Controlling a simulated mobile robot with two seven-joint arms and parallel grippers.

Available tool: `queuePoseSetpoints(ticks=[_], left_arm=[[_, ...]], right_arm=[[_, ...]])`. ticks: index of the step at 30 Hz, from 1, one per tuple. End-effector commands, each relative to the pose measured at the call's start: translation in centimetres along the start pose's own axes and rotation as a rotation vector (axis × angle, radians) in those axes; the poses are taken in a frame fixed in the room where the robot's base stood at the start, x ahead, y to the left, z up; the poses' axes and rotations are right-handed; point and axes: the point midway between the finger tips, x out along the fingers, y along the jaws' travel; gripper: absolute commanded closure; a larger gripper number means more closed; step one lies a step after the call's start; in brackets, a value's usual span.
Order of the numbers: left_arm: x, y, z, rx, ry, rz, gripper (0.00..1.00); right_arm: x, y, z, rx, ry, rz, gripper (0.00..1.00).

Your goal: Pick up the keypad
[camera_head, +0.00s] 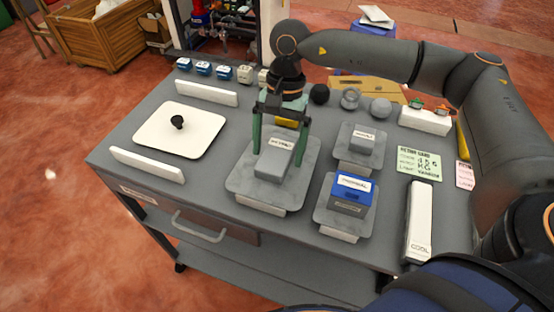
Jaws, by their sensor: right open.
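A grey box with a white label (276,158), which looks like the keypad, sits on a grey plate (240,190) in the middle of the table. The label's letters are too small to read surely. My right gripper (278,157) reaches down over this box from behind. Its green fingers are open, one on each side of the box. I cannot tell whether they touch it. The box rests on its plate. My left gripper is not in view.
A blue box (350,194) and a smaller grey box (363,139) stand on plates to the right. A white board with a black knob (178,122) lies left, between white bars. A long white block (419,220) is at the right. Small round items stand behind.

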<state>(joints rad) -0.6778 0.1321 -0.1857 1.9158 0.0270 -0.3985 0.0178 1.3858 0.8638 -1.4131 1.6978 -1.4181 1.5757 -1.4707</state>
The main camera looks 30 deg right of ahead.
Motion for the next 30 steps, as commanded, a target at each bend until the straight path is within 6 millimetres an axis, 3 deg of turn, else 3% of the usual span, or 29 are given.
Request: queuePoseSetpoints(ticks=[2, 25, 30], left_arm=[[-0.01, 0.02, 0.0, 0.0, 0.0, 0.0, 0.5], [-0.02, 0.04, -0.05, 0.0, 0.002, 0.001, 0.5], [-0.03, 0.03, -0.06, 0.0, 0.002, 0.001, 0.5]], right_arm=[[0.01, 0.0, 0.01, 0.0, 0.0, 0.0, 0.05], [0.0, 0.0, 0.0, 0.0, 0.0, 0.0, 0.91], [-0.07, -0.04, 0.01, 0.0, 0.0, -0.002, 0.92]])
